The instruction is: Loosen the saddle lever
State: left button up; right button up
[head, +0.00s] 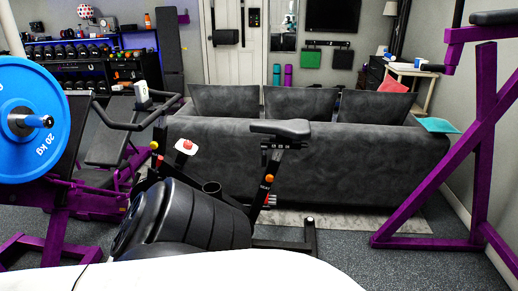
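An exercise bike stands in the middle of the head view, in front of the sofa. Its black saddle (281,128) sits on top of a slanted black seat post (265,195) with light markings. A small orange knob (270,179) shows on the post below the saddle. A numbered slider (283,146) lies right under the saddle. I cannot tell which small part is the saddle lever, or whether it is tight or loose. Neither of my grippers is in view.
The bike's large black housing (190,220) and handlebars (135,118) stand left of the saddle. A grey sofa (370,160) is behind it. A purple rack (465,150) stands at right, and a blue 20 kg plate (22,95) at left. Carpet (355,250) is clear right of the bike.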

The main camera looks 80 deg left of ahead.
aim_at(264, 160)
jog(key=u, duration=2.55)
jog(key=i, duration=1.9)
jog(key=z, duration=0.1)
